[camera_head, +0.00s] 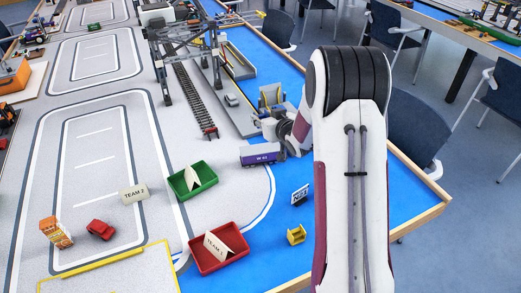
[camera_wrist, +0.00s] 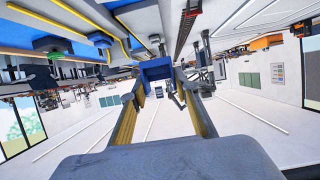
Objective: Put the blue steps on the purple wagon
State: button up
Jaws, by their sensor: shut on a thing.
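My gripper (camera_wrist: 160,82) is shut on the blue steps (camera_wrist: 157,69), which sit between the fingertips in the wrist view. In the head view the gripper (camera_head: 270,116) is right of the rails, partly hidden by my arm. The blue-grey steps (camera_head: 271,96) show above it there, held up, with their exact shape hard to make out. The purple wagon (camera_head: 260,154) with white lettering on its side stands on the table edge of the grey mat, just below and in front of the gripper in the picture.
A green tray (camera_head: 192,181) and a red tray (camera_head: 219,250) hold name cards. A yellow chair-like piece (camera_head: 296,235) and a small sign (camera_head: 300,195) stand on the blue table. A gantry crane (camera_head: 190,55) spans the track (camera_head: 190,95) at left of the gripper.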

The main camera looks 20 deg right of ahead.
jog(key=shift+s+a+f, duration=0.15)
jog(key=shift+a+f, duration=0.1)
jog(key=shift+f, duration=0.2)
send_over(262, 151)
jog(key=shift+f, duration=3.1)
jog(key=shift+f, duration=1.85)
jog(key=shift+f, duration=0.15)
jog(key=o, duration=1)
jog(key=shift+c, duration=0.2)
jog(key=shift+o, duration=0.3)
